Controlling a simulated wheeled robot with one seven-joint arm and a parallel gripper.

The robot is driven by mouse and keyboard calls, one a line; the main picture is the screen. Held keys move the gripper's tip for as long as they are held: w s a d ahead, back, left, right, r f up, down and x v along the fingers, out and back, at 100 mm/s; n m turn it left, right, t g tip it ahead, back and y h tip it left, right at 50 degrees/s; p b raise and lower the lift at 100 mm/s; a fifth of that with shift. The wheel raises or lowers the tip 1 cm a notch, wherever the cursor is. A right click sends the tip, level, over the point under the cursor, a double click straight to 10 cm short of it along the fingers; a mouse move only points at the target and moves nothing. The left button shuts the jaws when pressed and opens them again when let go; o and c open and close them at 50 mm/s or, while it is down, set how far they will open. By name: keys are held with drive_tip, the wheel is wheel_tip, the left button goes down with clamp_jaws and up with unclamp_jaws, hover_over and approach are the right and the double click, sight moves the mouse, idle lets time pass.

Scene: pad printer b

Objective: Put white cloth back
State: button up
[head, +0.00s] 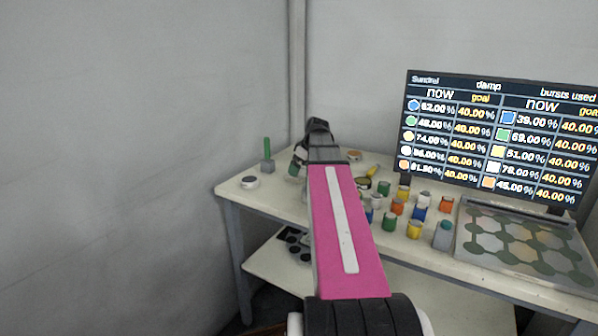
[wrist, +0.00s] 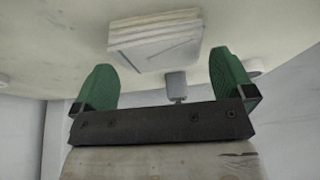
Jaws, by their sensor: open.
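A white, layered square stack (wrist: 155,42), which looks like folded cloth, lies on the pale tabletop in the wrist view. I cannot tell whether it is one cloth or several. In the head view my arm hides this spot. My gripper (wrist: 163,70) is open, its two green fingers wide apart, with the stack beyond and between the fingertips. Nothing is held between the fingers. In the head view one green finger of my gripper (head: 295,168) shows over the table's back left part.
A grey block with a green stick (head: 267,164) and a white round puck (head: 249,182) stand at the table's left end. Several coloured jars (head: 389,221) crowd right of my arm. A hexagon-patterned tray (head: 520,250) and a screen (head: 490,140) are farther right. A shelf (head: 275,265) lies below.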

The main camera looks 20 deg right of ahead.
drive_tip(key=v, duration=0.8)
drive_tip(key=shift+r, duration=0.2)
drive_tip(key=shift+s, duration=0.1)
